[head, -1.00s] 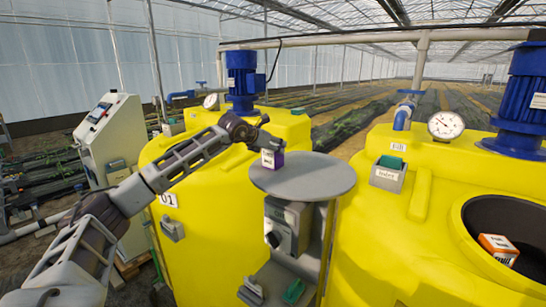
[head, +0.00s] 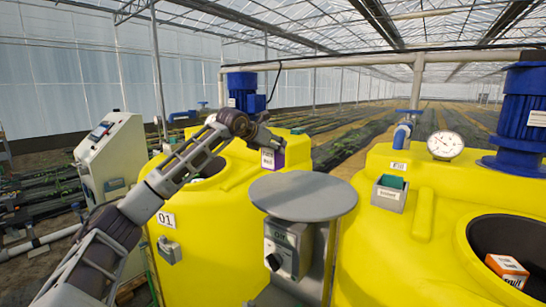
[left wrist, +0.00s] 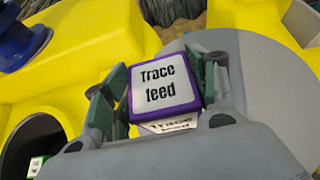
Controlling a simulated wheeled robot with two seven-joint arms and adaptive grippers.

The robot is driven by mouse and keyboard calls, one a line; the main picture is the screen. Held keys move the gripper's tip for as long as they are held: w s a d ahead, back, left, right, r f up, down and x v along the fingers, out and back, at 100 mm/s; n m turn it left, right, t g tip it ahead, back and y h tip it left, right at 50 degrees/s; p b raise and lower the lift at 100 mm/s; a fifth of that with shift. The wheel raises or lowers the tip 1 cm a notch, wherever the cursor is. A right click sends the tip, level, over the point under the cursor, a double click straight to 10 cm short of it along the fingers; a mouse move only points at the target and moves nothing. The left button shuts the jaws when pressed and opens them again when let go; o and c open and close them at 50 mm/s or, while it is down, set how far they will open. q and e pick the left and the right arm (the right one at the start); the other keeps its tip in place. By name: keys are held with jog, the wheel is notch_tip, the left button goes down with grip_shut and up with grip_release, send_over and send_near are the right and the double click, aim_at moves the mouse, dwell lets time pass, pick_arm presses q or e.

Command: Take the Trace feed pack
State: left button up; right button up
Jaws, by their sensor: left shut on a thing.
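The Trace feed pack (left wrist: 167,84) is a small purple box with a white label reading "Trace feed" in the left wrist view. It also shows in the head view (head: 272,154), above and behind the round grey stand top. My left gripper (head: 273,144) is shut on it, with a green-padded finger on each side of the box in the wrist view (left wrist: 155,95). The pack is held clear of the grey round top (head: 303,196). My right gripper is not in view.
A yellow tank marked 01 (head: 205,225) stands left, with an open hatch. Another yellow tank (head: 390,240) stands right; an orange-and-white pack (head: 507,270) lies in its dark opening. A gauge (head: 445,146) and blue motors (head: 524,112) rise from the tanks. The grey round top is bare.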

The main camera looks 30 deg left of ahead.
pick_arm(q)
jog(key=shift+r, duration=1.25)
